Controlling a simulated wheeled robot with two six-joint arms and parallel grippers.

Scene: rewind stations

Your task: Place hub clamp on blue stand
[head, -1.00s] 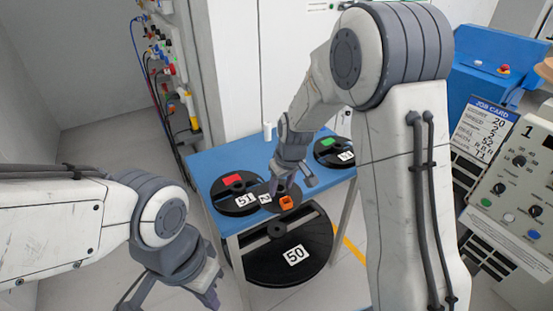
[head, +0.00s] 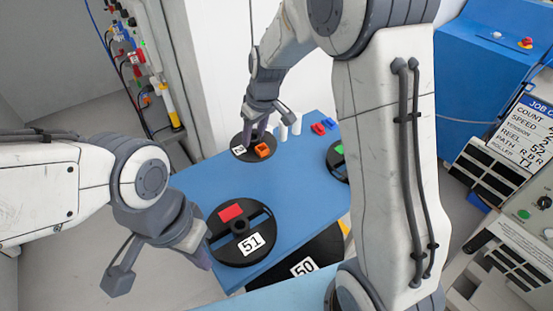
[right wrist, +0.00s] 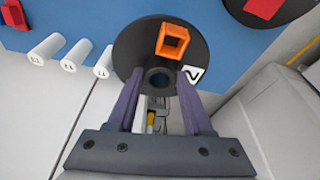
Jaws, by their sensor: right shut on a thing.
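A small black disc (head: 241,153) with an orange hollow block and a white label is the thing in my right gripper (head: 258,133); I take it for the hub clamp. In the right wrist view the disc (right wrist: 130,50) shows its hub between the fingertips of the shut gripper (right wrist: 159,84). The disc overlaps the far left edge of the blue table (head: 290,195), the likely blue stand. Whether it touches the table I cannot tell. My left gripper (head: 160,265) is open and empty, in front of the table's left side.
Reel 51 (head: 215,228) with a red block lies at the table's near end. A green-marked reel (head: 334,165) is partly hidden behind my right arm. White rollers (right wrist: 76,55) and red and blue pieces (head: 318,128) stand near the far edge.

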